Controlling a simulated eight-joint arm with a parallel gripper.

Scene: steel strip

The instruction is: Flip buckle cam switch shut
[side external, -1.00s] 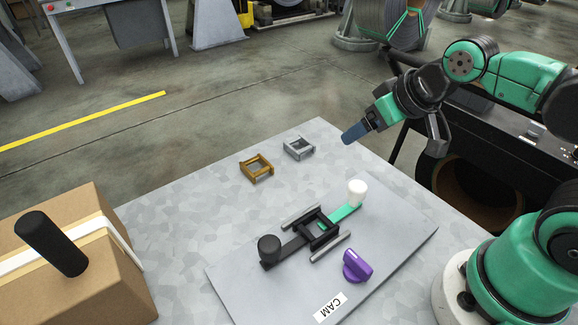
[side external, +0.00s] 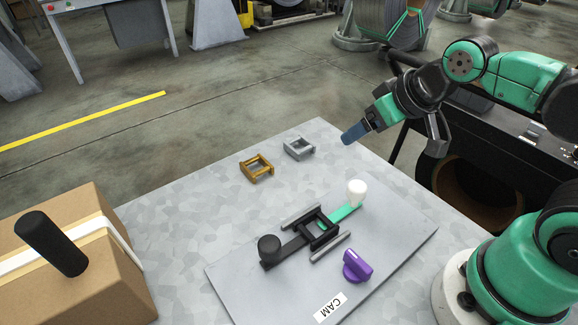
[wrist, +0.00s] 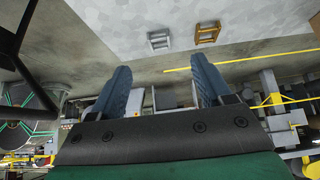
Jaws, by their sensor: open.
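A grey plate (side external: 232,279) labelled CAM lies on the table. On it is a black buckle frame (side external: 316,229) between two grey rails. A black strap with a black knob (side external: 269,249) runs from its left. A green strap with a white knob (side external: 356,192) runs from its right. A purple cam lever (side external: 357,266) stands on the plate in front of the buckle, apart from it. My gripper (side external: 350,135) is raised above the table's far right edge, away from the plate. The wrist view shows its two blue fingers (wrist: 161,85) spread, with nothing between them.
A brown buckle (side external: 257,168) and a grey buckle (side external: 299,148) lie on the table behind the plate; the wrist view also shows both. A cardboard box (side external: 88,258) with a white strap and black handle stands at the left. The table between box and plate is clear.

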